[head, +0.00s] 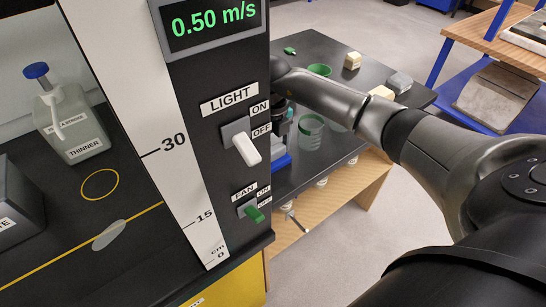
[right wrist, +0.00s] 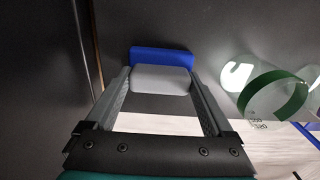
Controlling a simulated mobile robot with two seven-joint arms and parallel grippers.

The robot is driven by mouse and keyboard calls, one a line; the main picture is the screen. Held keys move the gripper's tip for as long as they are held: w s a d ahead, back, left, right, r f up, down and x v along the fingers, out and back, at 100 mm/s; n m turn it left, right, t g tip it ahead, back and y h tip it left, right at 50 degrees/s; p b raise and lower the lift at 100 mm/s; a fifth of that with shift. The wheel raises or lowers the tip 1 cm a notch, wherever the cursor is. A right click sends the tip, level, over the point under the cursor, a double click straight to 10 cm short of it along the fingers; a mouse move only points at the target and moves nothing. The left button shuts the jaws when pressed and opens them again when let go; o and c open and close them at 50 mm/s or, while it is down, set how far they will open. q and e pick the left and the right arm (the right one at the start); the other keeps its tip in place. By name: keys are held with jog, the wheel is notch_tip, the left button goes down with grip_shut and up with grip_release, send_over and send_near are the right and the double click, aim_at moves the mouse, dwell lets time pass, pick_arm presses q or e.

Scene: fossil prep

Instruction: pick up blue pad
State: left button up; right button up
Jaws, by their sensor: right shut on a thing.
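The blue pad (right wrist: 162,54) shows in the right wrist view as a blue slab with a grey block (right wrist: 160,79) against it. My right gripper (right wrist: 161,82) is shut on it, with the grey part between the two fingertips. In the head view a bit of the blue pad (head: 281,161) shows low beside the panel edge, below my right gripper (head: 284,128). The black control panel hides part of both there. Whether the pad touches the bench is hard to tell. My left gripper is in neither view.
A clear beaker with a green band (head: 311,131) stands close right of the gripper; it also shows in the wrist view (right wrist: 264,92). The panel with LIGHT switch (head: 241,143) stands close left. Pale blocks (head: 352,60) and a grey lump (head: 399,82) lie farther back on the dark bench.

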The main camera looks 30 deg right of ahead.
aim_at(274, 149)
jog(key=c, duration=0.3)
notch_tip(274, 149, up, 20)
jog(key=p, duration=0.1)
jog(key=shift+p, duration=0.4)
jog(key=o, duration=0.8)
jog(key=c, duration=0.6)
